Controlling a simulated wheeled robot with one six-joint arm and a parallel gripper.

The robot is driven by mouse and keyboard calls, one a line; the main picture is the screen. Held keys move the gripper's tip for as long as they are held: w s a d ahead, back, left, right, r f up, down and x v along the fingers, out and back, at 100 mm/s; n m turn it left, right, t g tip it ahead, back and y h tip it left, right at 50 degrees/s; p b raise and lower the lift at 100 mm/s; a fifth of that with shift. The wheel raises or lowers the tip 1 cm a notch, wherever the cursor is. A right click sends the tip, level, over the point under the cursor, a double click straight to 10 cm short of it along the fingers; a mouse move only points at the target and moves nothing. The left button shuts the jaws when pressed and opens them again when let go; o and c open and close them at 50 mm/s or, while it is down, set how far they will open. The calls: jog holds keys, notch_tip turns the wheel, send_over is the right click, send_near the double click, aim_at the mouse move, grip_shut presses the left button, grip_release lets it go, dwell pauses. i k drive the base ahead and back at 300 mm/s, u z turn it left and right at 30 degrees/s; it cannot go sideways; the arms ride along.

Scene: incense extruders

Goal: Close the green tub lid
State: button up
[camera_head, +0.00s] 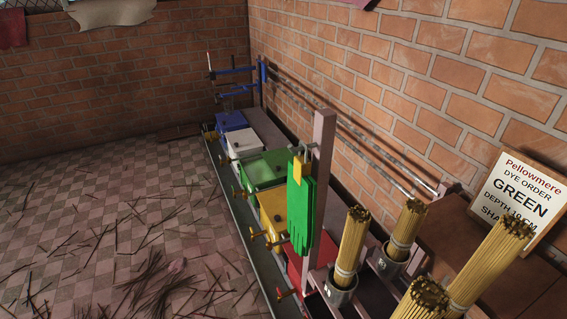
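The green tub (265,170) stands in a row of colored tubs along the brick wall, between a white tub and a yellow tub. Its green top shows, but at this size I cannot tell how far its lid is open or shut. Part of its near side is hidden behind the yellow tub and the hanging green glove. My gripper does not show in this view.
The white tub (243,143) and blue tub (231,121) stand beyond it, the yellow tub (272,215) nearer. A green glove (301,212) hangs on a post (322,160). Brass taps jut out leftward. The tiled floor (120,215) at left has scattered sticks.

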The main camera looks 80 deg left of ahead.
aim_at(278, 159)
jog(key=k, duration=0.5)
jog(key=u, duration=3.35)
jog(key=i, duration=4.75)
jog(key=z, duration=3.05)
jog(key=i, duration=0.45)
jog(key=u, duration=0.05)
